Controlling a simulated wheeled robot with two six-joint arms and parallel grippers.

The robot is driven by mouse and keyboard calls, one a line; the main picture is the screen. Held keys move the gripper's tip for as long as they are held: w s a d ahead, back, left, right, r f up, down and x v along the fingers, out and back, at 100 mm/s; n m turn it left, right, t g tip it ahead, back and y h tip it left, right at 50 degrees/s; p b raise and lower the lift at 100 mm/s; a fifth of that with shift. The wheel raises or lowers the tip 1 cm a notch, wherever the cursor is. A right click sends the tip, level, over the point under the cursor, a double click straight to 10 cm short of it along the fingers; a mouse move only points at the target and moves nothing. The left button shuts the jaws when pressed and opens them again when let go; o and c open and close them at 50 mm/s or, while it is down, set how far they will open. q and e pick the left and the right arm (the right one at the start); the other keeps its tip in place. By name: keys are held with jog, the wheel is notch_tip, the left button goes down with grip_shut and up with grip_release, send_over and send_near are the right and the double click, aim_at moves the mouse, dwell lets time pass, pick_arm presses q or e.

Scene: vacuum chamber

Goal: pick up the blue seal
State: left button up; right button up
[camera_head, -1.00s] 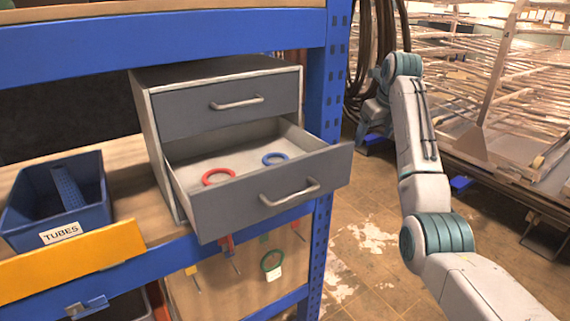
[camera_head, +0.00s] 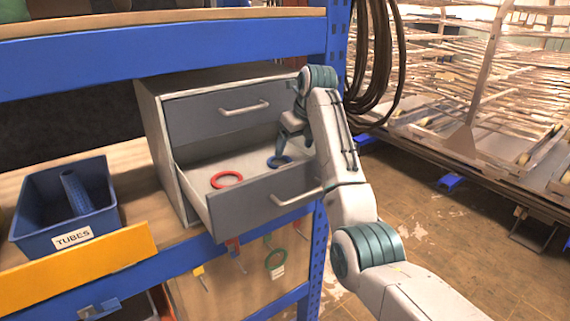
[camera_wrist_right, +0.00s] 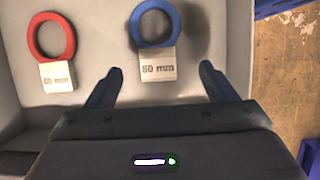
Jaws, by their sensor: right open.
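The blue seal (camera_head: 279,161) is a ring lying in the open lower drawer, on the right of the red seal. In the right wrist view the blue seal (camera_wrist_right: 155,22) shows whole, with a white "50 mm" tag (camera_wrist_right: 158,66) at its near side. My right gripper (camera_head: 294,147) is over the right part of the drawer, close to the blue seal. In the wrist view my right gripper (camera_wrist_right: 160,82) is open and empty, its fingertips apart either side of the tag's line and short of the ring. My left gripper is not in view.
A red seal (camera_head: 227,179) with its own tag (camera_wrist_right: 57,77) lies left in the drawer (camera_head: 196,191). The upper drawer (camera_head: 200,117) is shut above. A blue tubes bin (camera_head: 40,226) stands left on the shelf. A blue post (camera_head: 337,60) is right of the cabinet.

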aim_at(289, 160)
jog(key=shift+w+f, duration=0.35)
jog(key=shift+f, duration=0.35)
jog(key=shift+a+f+p, duration=0.15)
jog(key=shift+p, duration=0.35)
jog(key=p+x, duration=0.3)
jog(key=shift+s+a+f, duration=0.1)
jog(key=shift+a+f, duration=0.2)
jog(key=shift+a, duration=0.05)
jog(key=shift+f, duration=0.5)
jog(key=c, duration=1.1)
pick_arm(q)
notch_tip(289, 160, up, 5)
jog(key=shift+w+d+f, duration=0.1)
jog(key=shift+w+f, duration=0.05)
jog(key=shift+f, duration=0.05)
pick_arm(e)
jog(key=shift+c, duration=0.2)
jog(key=shift+r, duration=0.1)
